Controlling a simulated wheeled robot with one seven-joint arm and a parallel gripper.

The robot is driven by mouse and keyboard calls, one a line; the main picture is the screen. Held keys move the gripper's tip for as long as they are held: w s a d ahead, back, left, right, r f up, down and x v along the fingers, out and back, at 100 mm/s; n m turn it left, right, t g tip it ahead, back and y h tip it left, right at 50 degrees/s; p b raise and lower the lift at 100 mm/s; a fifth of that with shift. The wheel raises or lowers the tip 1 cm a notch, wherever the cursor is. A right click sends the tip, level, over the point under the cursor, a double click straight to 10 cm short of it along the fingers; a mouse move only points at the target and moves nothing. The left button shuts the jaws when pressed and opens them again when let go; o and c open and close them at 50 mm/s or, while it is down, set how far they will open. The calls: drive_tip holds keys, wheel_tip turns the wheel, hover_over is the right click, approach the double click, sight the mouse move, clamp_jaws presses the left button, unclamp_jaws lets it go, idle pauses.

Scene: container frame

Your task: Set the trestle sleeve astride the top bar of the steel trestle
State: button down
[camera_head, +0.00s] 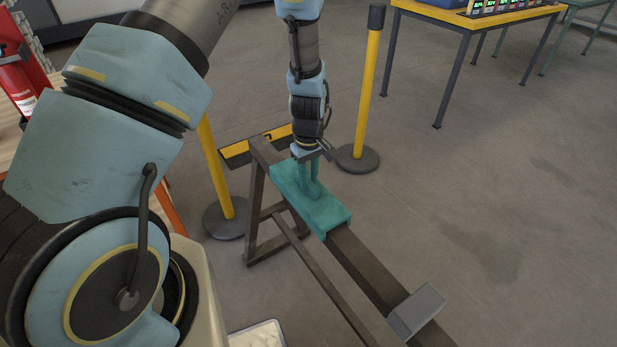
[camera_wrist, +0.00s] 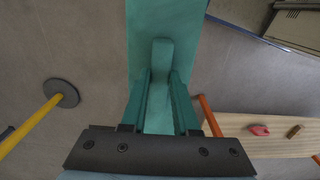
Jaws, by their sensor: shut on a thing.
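The trestle sleeve (camera_head: 332,219) is a teal, channel-like piece with a handle on top. It lies lengthwise along the brown steel trestle's top bar (camera_head: 365,268), near the bar's far end. Whether it is fully seated on the bar or slightly above it, I cannot tell. My gripper (camera_head: 308,185) is above the sleeve with its teal fingers shut on the handle. In the wrist view the sleeve (camera_wrist: 165,25) runs up from between the fingers (camera_wrist: 158,105), and its handle stands between them. The sleeve's underside is hidden.
A grey block (camera_head: 417,310) sits on the bar nearer me. Yellow posts (camera_head: 368,90) with dark round bases stand beyond and left of the trestle. A yellow-topped table (camera_head: 470,22) is at the back right. The floor to the right is clear.

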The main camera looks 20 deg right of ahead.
drive_tip(key=shift+f+b, duration=0.4)
drive_tip(key=shift+f, duration=0.3)
drive_tip(key=c, duration=0.6)
unclamp_jaws()
wheel_tip(320, 180, up, 11)
drive_tip(key=b, duration=0.1)
drive_tip(key=w+a+r+m, duration=0.1)
drive_tip(key=a+r, duration=0.3)
drive_tip(key=a, duration=0.3)
drive_tip(key=w+a+r, duration=0.2)
drive_tip(key=a+r, duration=0.1)
drive_tip(key=a, duration=0.5)
drive_tip(key=s+a+r, duration=0.1)
drive_tip(key=s+a, duration=0.1)
drive_tip(key=a, duration=0.3)
drive_tip(key=s+a+r+m+t, duration=0.1)
drive_tip(key=s+a+r, duration=0.1)
drive_tip(key=a, duration=0.3)
drive_tip(key=s+a+r+m, duration=0.1)
drive_tip(key=s+a+r, duration=0.1)
drive_tip(key=a, duration=0.3)
drive_tip(key=shift+s+a+r+t, duration=0.1)
drive_tip(key=shift+a+r+t, duration=0.05)
drive_tip(key=shift+t, duration=0.15)
